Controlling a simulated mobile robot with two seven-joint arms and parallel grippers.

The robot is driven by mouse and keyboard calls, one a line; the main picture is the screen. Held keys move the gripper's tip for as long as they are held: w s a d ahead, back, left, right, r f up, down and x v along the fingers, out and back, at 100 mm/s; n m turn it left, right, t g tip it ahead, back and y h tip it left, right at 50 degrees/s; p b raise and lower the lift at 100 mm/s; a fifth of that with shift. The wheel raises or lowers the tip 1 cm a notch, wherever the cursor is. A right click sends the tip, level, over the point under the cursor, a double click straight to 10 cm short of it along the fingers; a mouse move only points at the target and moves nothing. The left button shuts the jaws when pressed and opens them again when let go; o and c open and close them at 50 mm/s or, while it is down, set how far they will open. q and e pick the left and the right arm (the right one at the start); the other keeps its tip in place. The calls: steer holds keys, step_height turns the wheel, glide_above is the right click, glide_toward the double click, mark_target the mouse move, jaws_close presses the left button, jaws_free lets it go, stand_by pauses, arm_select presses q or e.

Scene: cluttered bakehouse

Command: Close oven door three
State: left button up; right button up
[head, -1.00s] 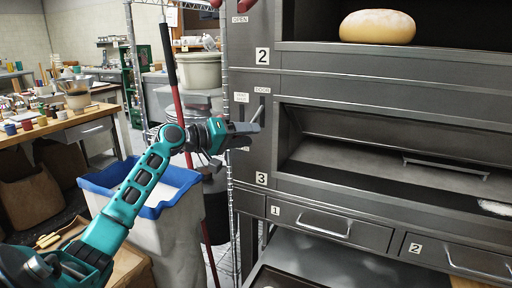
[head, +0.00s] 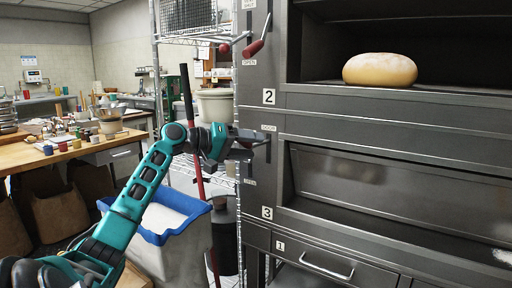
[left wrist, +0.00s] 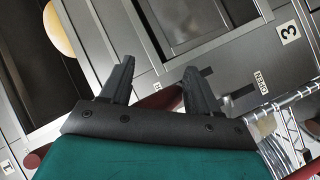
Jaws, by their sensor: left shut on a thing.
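Oven door three (head: 390,180) is a grey panel in the deck by the "3" label (head: 267,212) in the head view. It hangs down over most of its opening, with a dark strip below its lower edge. My left gripper (head: 250,146) is at the lever slot on the oven's left post, under the "DOOR" label. In the left wrist view my left gripper (left wrist: 159,70) is shut on a red lever grip (left wrist: 170,100), which lies between its fingers. The rest of the lever is mostly hidden by the gripper. My right gripper is out of view.
Deck two above holds a round loaf (head: 380,69); its red-gripped lever (head: 258,44) sticks out above my gripper. A wire rack (head: 158,70), a blue-rimmed bin (head: 195,212) and a red-shafted pole (head: 199,185) stand close to my left arm. A drawer (head: 325,262) lies below.

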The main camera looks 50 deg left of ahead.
arm_select(q)
steer(key=shift+a+r+n, duration=0.3)
steer(key=shift+a+r, duration=0.2)
steer(key=shift+r, duration=0.2)
steer(key=o, duration=1)
steer(key=shift+w+a+f, duration=0.1)
steer(key=shift+c, duration=0.2)
steer(key=shift+s+a, duration=0.1)
steer(key=shift+s, duration=0.2)
steer(key=b+v, duration=0.2)
steer(key=v, duration=1)
steer(key=shift+d+f, duration=0.25)
steer(key=shift+d, duration=0.05)
steer(key=shift+s+f, duration=0.1)
